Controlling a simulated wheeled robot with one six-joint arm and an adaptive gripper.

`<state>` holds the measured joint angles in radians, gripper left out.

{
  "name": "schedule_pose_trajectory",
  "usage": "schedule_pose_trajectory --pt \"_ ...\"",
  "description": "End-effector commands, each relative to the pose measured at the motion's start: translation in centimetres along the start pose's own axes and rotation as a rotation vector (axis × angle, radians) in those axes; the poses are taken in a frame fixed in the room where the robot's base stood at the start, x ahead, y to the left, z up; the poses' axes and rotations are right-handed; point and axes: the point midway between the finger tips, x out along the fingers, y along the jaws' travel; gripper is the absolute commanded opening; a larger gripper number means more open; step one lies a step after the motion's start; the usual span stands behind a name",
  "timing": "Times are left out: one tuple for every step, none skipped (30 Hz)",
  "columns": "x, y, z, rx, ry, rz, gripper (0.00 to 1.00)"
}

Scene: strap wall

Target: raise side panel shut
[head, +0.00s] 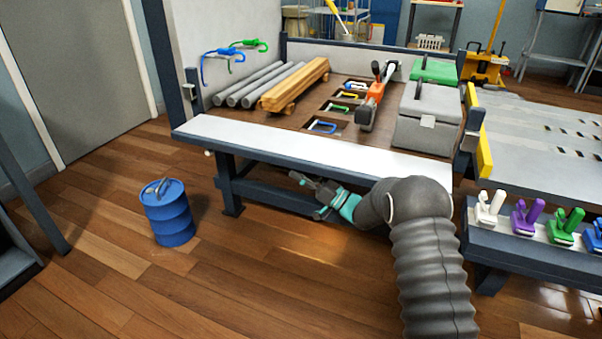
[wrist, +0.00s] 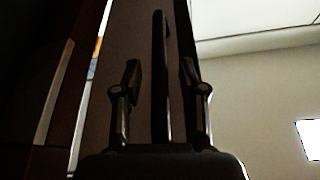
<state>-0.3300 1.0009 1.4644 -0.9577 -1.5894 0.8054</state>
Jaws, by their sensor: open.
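The side panel (head: 300,147) is a long board with a white face and a dark edge, along the front of the cargo bed. It lies folded down, roughly level, with its white face up. My gripper (head: 318,196) is below the panel's front edge, near the middle of its length, and looks apart from it. In the wrist view my gripper (wrist: 160,88) points upward with its two fingers spread. A dark upright bar (wrist: 160,65) shows between the fingers; I cannot tell whether they touch it. The panel's underside is hidden in the head view.
The bed holds grey pipes (head: 255,84), wooden beams (head: 295,85), an orange tool (head: 372,100) and a grey box (head: 428,118). A blue drum (head: 168,212) stands on the floor at left. Colored clamps (head: 525,220) line a ledge at right. The floor in front is clear.

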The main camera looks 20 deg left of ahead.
Motion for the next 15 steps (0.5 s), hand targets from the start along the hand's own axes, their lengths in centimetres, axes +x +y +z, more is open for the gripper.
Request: schedule_pose_trajectory --pt "0.09 0.01 0.00 0.000 0.000 0.000 0.41" --pt "0.11 0.01 0.00 0.000 0.000 0.000 0.41" --pt "0.12 0.01 0.00 0.000 0.000 0.000 0.41" --pt "0.12 0.01 -0.01 0.000 0.000 0.000 0.41" --pt "0.12 0.01 -0.01 0.000 0.000 0.000 0.41" --pt "0.11 0.01 -0.01 0.000 0.000 0.000 0.41" --pt "0.11 0.01 -0.01 0.000 0.000 0.000 0.41" --pt "0.10 0.01 -0.01 0.000 0.000 0.000 0.41" --pt "0.10 0.01 -0.01 0.000 0.000 0.000 0.31" --pt "0.10 0.01 -0.01 0.000 0.000 0.000 0.24" --pt "0.10 0.01 -0.01 0.000 0.000 0.000 0.16" --pt "0.09 0.01 -0.01 0.000 0.000 0.000 0.06" --pt "0.09 0.01 -0.01 0.000 0.000 0.000 0.00" --pt "0.09 0.01 -0.01 0.000 0.000 0.000 0.00" --pt "0.09 0.01 -0.01 0.000 0.000 0.000 0.00"
